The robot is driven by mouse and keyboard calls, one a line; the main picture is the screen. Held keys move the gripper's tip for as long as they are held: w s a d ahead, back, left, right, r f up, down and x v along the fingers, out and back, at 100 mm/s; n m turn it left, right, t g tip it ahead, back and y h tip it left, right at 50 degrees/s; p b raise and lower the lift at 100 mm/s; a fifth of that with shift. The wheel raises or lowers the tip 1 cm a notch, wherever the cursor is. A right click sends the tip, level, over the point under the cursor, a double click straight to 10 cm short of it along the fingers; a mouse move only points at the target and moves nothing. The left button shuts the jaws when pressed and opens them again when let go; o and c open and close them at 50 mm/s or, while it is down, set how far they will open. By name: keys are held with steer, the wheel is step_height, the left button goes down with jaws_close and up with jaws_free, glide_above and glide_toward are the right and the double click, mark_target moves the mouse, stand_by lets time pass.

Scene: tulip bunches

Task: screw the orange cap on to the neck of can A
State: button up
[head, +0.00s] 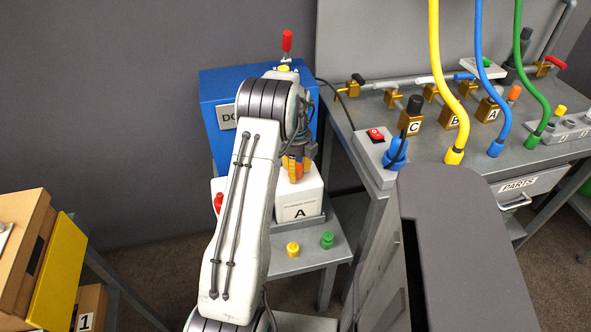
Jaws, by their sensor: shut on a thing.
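Can A (299,204) is a white box-shaped can with a label marked A, standing on a low grey table in the head view. My gripper (297,163) points down over its top and is shut on the orange cap (294,171). The cap is at the top of the can, where the neck would be. The neck is hidden, and I cannot tell whether the cap is seated on it or just above it.
A yellow cap (293,249) and a green cap (327,240) stand on the low table (307,262) in front of the can. A red piece (218,202) shows left of my arm. A blue cabinet (222,92) stands behind; a bench (440,150) with valves and hoses is right.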

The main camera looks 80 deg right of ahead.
steer(key=shift+m, duration=0.5)
steer(key=shift+m, duration=1.1)
steer(key=o, duration=1)
